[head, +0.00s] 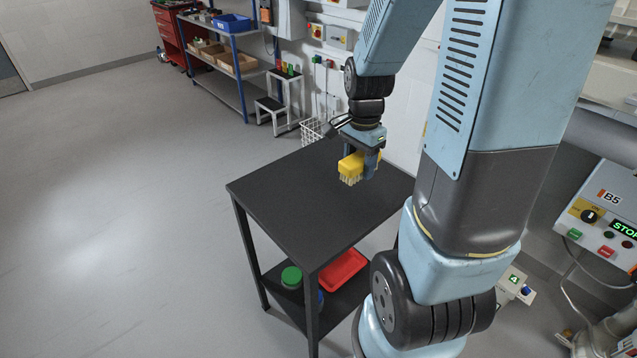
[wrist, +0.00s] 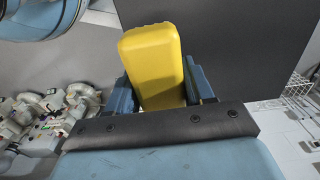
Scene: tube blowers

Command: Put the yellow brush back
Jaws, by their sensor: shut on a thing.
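The yellow brush (head: 351,165) has a yellow block body with pale bristles pointing down. My gripper (head: 362,163) is shut on it, over the right part of the black table (head: 285,195). In the head view the bristles look close to the tabletop; I cannot tell whether they touch it. In the wrist view the yellow brush (wrist: 152,65) sits between the two blue fingers of my gripper (wrist: 163,88), its bristles hidden.
The tabletop is otherwise bare. Its lower shelf holds a red tray (head: 343,270) and a green-lidded container (head: 291,277). A white wire basket (head: 311,130) stands behind the table. A control box marked B5 (head: 608,215) is at the right. Open floor lies left.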

